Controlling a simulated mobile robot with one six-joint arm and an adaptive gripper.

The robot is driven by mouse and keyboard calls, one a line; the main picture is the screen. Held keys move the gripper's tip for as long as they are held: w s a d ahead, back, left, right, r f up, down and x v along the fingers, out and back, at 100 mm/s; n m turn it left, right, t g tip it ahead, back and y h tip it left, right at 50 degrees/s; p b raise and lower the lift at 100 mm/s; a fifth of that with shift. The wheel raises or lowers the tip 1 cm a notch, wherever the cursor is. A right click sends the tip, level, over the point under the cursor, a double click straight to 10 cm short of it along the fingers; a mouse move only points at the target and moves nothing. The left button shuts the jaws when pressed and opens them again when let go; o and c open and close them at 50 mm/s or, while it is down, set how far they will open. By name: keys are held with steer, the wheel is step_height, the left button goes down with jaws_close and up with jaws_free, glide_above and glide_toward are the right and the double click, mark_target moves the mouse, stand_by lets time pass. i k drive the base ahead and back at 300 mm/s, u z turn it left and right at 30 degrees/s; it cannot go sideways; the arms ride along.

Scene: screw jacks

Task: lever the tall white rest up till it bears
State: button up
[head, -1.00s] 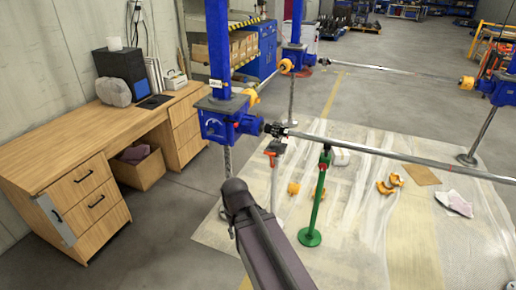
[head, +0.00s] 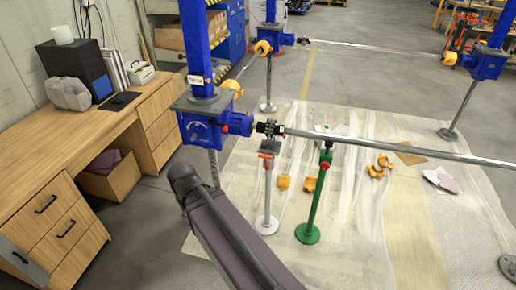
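The tall white rest (head: 267,195) stands upright on the plastic sheet, on a round white foot. It has a grey head and an orange-red part (head: 265,156) near its top. Its head is just under the left end of the steel shaft (head: 370,145), by the dark coupling (head: 269,128); I cannot tell whether they touch. A green rest (head: 315,195) stands upright to its right, below the same shaft. My dark arm link crosses the lower middle, left of and in front of the white rest. My gripper is not visible.
Blue screw jacks on columns stand at left (head: 212,120), back (head: 271,37) and right (head: 486,62). Yellow-orange parts (head: 380,167) lie on the sheet (head: 345,245). A wooden desk (head: 110,145) runs along the left wall. Grey floor between desk and sheet is clear.

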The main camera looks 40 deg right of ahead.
mark_target(266, 157)
steer(key=z, duration=0.25)
steer(key=i, duration=0.75)
steer(key=z, duration=1.05)
steer(key=i, duration=0.65)
steer(key=z, duration=0.4)
